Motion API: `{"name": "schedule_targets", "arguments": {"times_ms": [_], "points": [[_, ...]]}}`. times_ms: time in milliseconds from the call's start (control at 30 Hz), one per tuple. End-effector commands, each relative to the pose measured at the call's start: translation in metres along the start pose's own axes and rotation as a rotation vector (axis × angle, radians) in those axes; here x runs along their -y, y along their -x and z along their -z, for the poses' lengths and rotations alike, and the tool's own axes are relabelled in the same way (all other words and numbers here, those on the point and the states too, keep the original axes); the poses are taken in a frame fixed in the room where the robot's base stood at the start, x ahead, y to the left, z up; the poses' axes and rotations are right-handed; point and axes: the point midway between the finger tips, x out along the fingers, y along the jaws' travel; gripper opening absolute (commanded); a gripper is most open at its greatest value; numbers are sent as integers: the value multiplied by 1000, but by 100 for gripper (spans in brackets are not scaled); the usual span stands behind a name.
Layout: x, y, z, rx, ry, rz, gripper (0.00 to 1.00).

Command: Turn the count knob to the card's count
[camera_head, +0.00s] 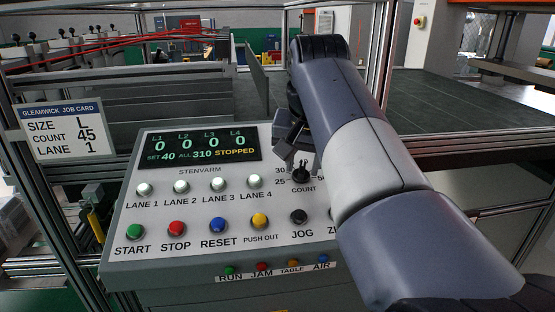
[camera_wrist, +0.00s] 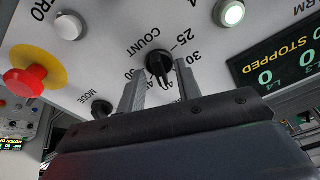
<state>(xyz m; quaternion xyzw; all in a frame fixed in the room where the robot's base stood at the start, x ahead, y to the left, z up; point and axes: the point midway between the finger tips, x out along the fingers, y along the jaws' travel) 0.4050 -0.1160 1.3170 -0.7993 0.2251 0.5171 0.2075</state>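The count knob (camera_head: 301,174) is a black dial on the sloped control panel, with its printed scale partly hidden by my arm. The job card (camera_head: 62,131) at left reads size L, count 45, lane 1. The display (camera_head: 201,147) reads SET 40, ALL 310, STOPPED, with zeros for the lanes. My gripper (camera_head: 296,152) is at the knob. In the wrist view the knob (camera_wrist: 158,65) shows between the two fingertips of my gripper (camera_wrist: 160,72), with small gaps on both sides. The fingers look open. The knob's exact pointer setting is hard to read.
Lane buttons (camera_head: 200,185) and the start (camera_head: 134,231), stop (camera_head: 176,229), reset and push out buttons lie left of the knob. The jog button (camera_head: 298,216) is just below it. In the wrist view a red emergency button (camera_wrist: 27,82) and the mode knob (camera_wrist: 101,108) are nearby.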

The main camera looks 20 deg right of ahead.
Motion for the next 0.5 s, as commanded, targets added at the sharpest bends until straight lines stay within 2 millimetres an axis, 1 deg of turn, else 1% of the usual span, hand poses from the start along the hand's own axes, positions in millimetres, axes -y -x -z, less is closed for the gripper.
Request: {"name": "schedule_targets", "arguments": {"times_ms": [100, 333, 500], "points": [[0, -4, 0, 0, 0, 0, 33], [0, -4, 0, 0, 0, 0, 33], [0, -4, 0, 0, 0, 0, 19]]}}
